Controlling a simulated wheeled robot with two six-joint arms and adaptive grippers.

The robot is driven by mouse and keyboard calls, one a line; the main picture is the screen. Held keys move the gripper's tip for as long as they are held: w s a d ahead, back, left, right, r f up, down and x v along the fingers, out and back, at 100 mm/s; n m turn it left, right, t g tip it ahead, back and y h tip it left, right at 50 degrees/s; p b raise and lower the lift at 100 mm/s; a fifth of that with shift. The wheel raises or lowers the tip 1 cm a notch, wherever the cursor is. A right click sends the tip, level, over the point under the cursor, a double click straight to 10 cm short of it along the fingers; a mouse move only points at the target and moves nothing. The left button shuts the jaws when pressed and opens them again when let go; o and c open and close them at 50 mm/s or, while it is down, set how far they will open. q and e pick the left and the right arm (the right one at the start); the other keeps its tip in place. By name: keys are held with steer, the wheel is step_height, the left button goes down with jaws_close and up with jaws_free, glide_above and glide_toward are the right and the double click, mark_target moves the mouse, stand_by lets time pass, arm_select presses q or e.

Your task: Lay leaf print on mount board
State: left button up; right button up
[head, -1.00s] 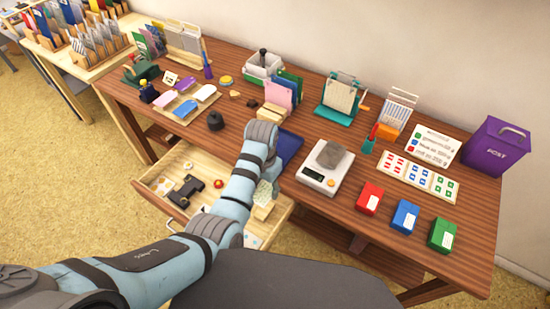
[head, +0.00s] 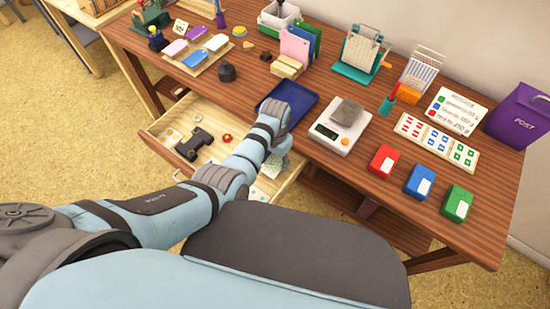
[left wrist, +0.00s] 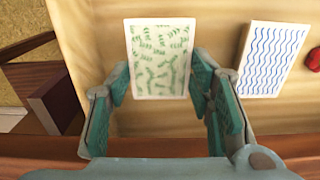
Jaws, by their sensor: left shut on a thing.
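The leaf print (left wrist: 160,58), a white card with a green leaf pattern, is between the fingers of my left gripper (left wrist: 160,92) in the left wrist view. The gripper is shut on it, over the open drawer. In the head view my left gripper (head: 280,153) hangs at the drawer's right part, and the print shows only as a small pale patch beside it. A dark blue, tray-like board (head: 300,100), perhaps the mount board, lies on the table just behind my wrist, partly hidden by it. My right gripper is not in view.
The open drawer (head: 158,128) also holds a wavy blue print (left wrist: 273,60), a black tool (head: 192,146) and small items. A scale (head: 330,133) with a grey stone (head: 347,112) stands right of the board. Red, blue and green boxes (head: 420,182) line the front right.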

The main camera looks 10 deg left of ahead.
arm_select(q)
steer(key=o, duration=0.8)
steer(key=shift+c, duration=0.2)
